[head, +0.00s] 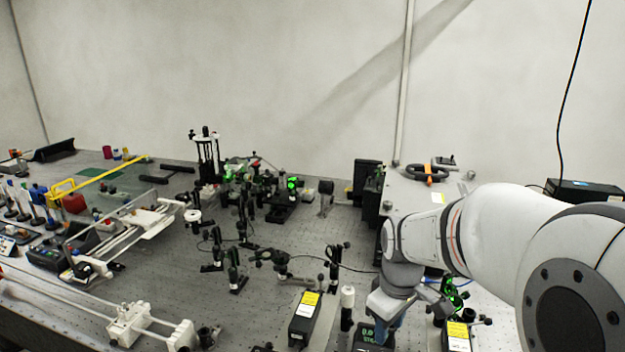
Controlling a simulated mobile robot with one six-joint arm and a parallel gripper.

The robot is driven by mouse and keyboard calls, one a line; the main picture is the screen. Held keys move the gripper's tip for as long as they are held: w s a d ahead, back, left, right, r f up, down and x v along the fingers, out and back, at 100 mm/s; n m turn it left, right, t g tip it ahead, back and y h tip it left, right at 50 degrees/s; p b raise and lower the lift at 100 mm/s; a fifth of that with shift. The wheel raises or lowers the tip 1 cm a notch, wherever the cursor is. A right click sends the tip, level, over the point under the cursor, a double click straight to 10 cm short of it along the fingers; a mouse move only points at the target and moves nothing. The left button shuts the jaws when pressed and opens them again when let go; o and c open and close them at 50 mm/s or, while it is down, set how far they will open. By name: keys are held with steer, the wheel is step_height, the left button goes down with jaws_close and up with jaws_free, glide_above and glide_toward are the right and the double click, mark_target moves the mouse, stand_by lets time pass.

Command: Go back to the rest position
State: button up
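My white and grey arm comes in from the right and reaches over the right part of the bench. My gripper (388,318) points down at its end, just above a small black box with a green lit display (368,336). The fingertips are small and partly hidden, so I cannot tell whether they are open or shut, or whether they touch the box. No rest position is marked in view.
Black optical mounts and posts (235,270) fill the middle of the bench (150,302). Black boxes with yellow labels (304,318) stand at the front, one (458,335) right of my gripper. A white rail frame (130,235) is at left. A white housing (410,192) stands behind my arm.

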steer(key=s+a+r+m+t, duration=0.1)
steer(key=s+r+m+t, duration=0.1)
steer(key=s+r+m, duration=0.2)
steer(key=s+m, duration=0.3)
steer(key=s, duration=0.5)
steer(key=shift+a+r+m, duration=0.2)
steer(key=shift+r+m, duration=0.2)
steer(key=shift+s, duration=0.1)
stand_by(0.6)
steer(key=shift+c, duration=1.2)
